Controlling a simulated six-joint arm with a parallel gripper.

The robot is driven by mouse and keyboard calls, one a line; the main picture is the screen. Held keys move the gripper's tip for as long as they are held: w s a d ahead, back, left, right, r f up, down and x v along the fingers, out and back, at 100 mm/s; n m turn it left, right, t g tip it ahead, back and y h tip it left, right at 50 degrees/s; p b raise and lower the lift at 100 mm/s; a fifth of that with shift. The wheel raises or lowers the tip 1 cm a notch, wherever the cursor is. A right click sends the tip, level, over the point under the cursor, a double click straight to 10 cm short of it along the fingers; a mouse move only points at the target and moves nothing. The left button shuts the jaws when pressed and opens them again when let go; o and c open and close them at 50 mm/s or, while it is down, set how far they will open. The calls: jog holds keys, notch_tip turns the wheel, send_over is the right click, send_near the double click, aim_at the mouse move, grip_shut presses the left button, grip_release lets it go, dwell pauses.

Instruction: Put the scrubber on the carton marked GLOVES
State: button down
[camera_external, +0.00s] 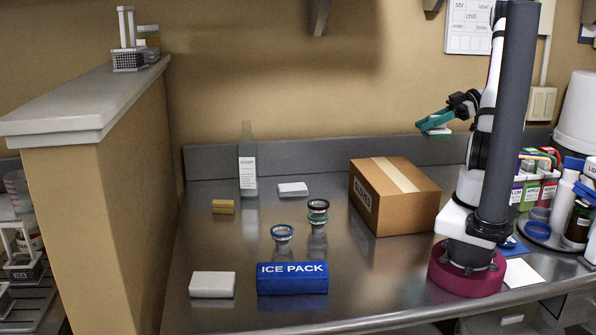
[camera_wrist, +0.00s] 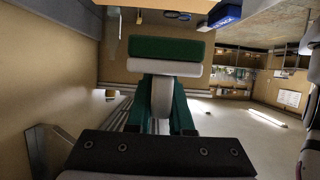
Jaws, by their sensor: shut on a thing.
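My gripper (camera_external: 430,122) is shut on the scrubber (camera_wrist: 170,48), high above the counter near the back wall. In the wrist view the scrubber has a green pad on a white layer, with a rounded white grip between my green fingers (camera_wrist: 163,112). In the external view only a small green and white part of it (camera_external: 438,131) shows below the fingers. The brown carton marked GLOVES (camera_external: 410,208) stands closed on the counter, tape along its top. Its top looks bare. The scrubber is above the carton's level and apart from it.
A soap bottle (camera_external: 247,172), a white block (camera_external: 293,189), a tan block (camera_external: 223,206) and two small jars (camera_external: 317,212) stand left of the carton. A blue ice pack (camera_external: 292,285) and another white block (camera_external: 212,284) lie in front. Bottles (camera_external: 563,203) crowd the right side.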

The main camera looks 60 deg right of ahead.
send_over(383, 174)
jog(key=f, duration=0.6)
jog(key=shift+s+d+f, duration=0.1)
jog(key=shift+s+f, duration=0.05)
jog(key=shift+s, duration=0.05)
notch_tip(383, 174, down, 4)
jog(key=shift+w+f, duration=0.1)
jog(key=shift+w, duration=0.05)
jog(key=shift+f, duration=0.1)
jog(key=c, duration=0.8)
grip_release()
